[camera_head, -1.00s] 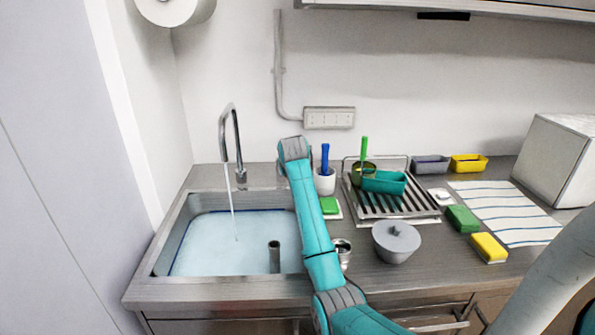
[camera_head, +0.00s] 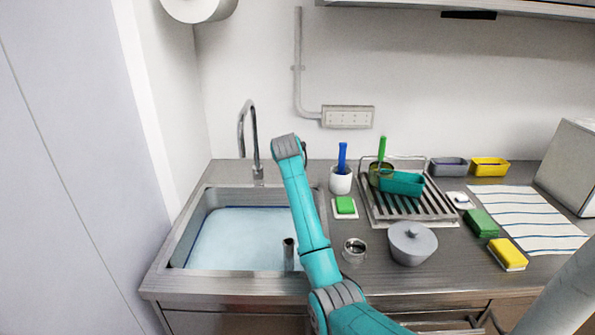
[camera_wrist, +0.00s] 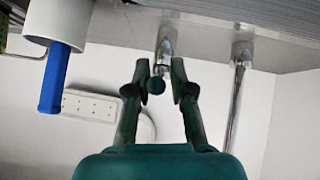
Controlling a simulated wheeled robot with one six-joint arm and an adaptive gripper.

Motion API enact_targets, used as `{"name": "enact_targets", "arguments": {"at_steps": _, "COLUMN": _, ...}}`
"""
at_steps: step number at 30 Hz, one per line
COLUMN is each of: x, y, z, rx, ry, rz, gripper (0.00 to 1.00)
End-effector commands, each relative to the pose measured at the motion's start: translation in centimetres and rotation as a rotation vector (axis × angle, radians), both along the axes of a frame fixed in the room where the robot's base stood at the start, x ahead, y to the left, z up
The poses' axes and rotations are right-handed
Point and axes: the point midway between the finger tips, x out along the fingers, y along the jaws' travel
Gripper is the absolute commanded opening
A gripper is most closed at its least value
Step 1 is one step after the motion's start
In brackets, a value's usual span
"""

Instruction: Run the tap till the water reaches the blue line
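The tap's upright pipe (camera_wrist: 236,100) is to the right there. In the head view my arm hides the gripper and lever.
A dark standpipe (camera_head: 288,255) rises from the water.

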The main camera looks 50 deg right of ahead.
Motion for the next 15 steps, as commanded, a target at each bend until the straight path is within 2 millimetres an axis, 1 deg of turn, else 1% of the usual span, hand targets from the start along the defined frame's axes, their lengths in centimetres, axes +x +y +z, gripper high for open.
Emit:
{"name": "enact_targets", "arguments": {"at_steps": 10, "x": -0.03, "y": 0.02, "z": 0.04, "rx": -0.001, "ry": 0.0, "rz": -0.001, "gripper": 0.41}}
{"name": "enact_targets", "arguments": {"at_steps": 15, "x": -0.4, "y": 0.72, "z": 0.86, "rx": -0.001, "ry": -0.001, "rz": 0.0, "gripper": 0.41}}
